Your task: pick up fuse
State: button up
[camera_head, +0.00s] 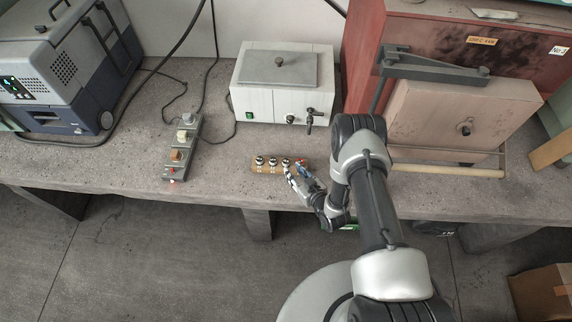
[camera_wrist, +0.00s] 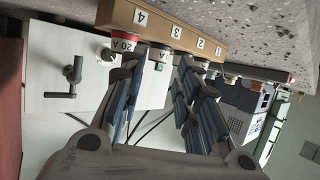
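A wooden block (camera_head: 267,170) holds a row of several round fuses near the front edge of the bench. In the wrist view the block (camera_wrist: 185,37) carries the numbers 1 to 4. A red fuse marked 20 A (camera_wrist: 126,38) sits at number 4. A pale-faced fuse (camera_wrist: 165,53) shows beside it near number 3, partly hidden. My gripper (camera_head: 299,172) is at the right end of the block. In the wrist view my gripper (camera_wrist: 169,62) is open, its blue-padded fingers apart below the block. I cannot tell whether a finger touches a fuse.
A white box (camera_head: 284,85) with two taps stands behind the block. A red cabinet (camera_head: 400,30) and a beige door (camera_head: 460,115) stand at right. Bare bench lies between the strip and block.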

aim_at(286, 160)
jog(key=x, duration=0.3)
jog(key=b+x, duration=0.1)
jog(key=x, duration=0.1)
jog(key=shift+w+r, duration=0.3)
jog(key=shift+r, duration=0.05)
jog(key=shift+c, duration=0.5)
jog(key=c, duration=0.5)
jog(key=shift+r, duration=0.15)
